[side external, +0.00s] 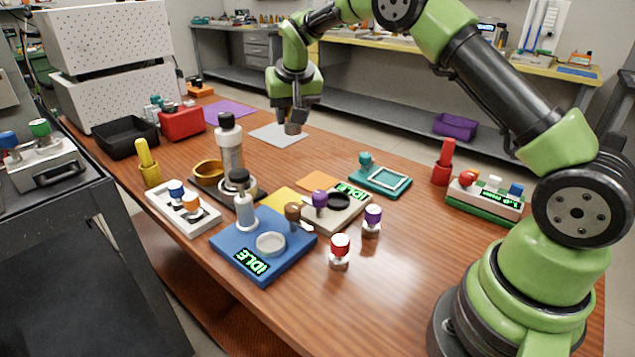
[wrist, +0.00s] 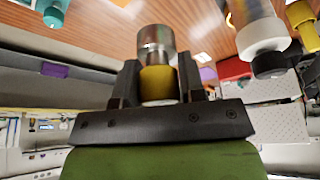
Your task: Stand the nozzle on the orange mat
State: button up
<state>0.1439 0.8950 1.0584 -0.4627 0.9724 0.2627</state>
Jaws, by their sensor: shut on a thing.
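My gripper (side external: 294,116) is shut on the nozzle. In the wrist view the gripper (wrist: 159,79) has a finger on each side of the nozzle (wrist: 156,42), which has a silver end and a yellow band. In the side view only the nozzle's lower end (side external: 293,128) shows below the fingers, above or close to the grey mat; I cannot tell whether it touches. The orange mat (side external: 317,180) lies flat nearer the middle of the table, in front of the gripper and partly hidden by the beige device. Its visible part is bare.
A beige device (side external: 352,208) and a teal tray (side external: 381,191) flank the orange mat. A yellow mat (side external: 283,201) is nearby. The grey mat (side external: 280,134) and purple mat (side external: 230,112) lie at the back. A tall grey-white cylinder (side external: 230,150) stands left.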

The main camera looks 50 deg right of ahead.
jog(key=d+n, duration=0.2)
jog(key=d, duration=0.7)
jog(key=shift+y, duration=0.4)
jog(key=f, duration=1.2)
jog(key=shift+w+a, duration=0.2)
jog(key=shift+w, duration=0.15)
jog(key=shift+f, duration=2.25)
jog(key=shift+f, duration=0.15)
jog(key=o, duration=1)
